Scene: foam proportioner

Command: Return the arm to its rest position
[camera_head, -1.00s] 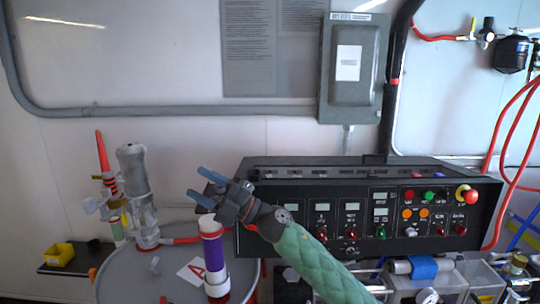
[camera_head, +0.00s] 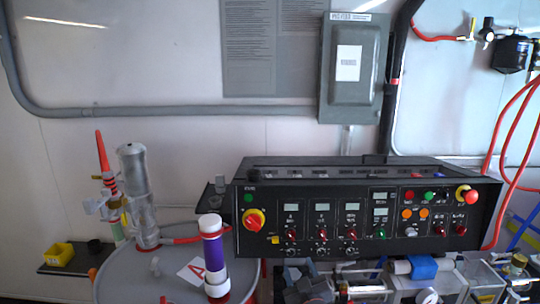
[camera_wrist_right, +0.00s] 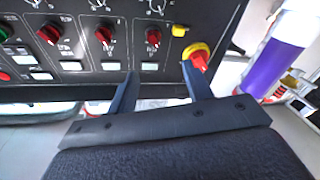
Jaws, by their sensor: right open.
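My right gripper (camera_wrist_right: 160,72) is open and empty in the right wrist view. Its two dark fingers point toward the black control panel (camera_wrist_right: 85,60), with nothing between them. The panel also shows in the head view (camera_head: 335,245), with a red and yellow rotary switch (camera_head: 254,219) at its left end. In the wrist view that switch (camera_wrist_right: 198,58) appears near one fingertip; I cannot tell whether they touch. In the head view, grey parts low in front of the panel (camera_head: 303,282) seem to be this gripper, partly cut off. My left gripper is in neither view.
A purple and white cylinder (camera_head: 212,252) stands left of the panel on a grey drum lid (camera_head: 130,280). A silver pump (camera_head: 135,185) stands behind it. Clear boxes and a blue-topped fitting (camera_head: 423,267) crowd the lower right. A grey wall box (camera_head: 353,70) hangs above.

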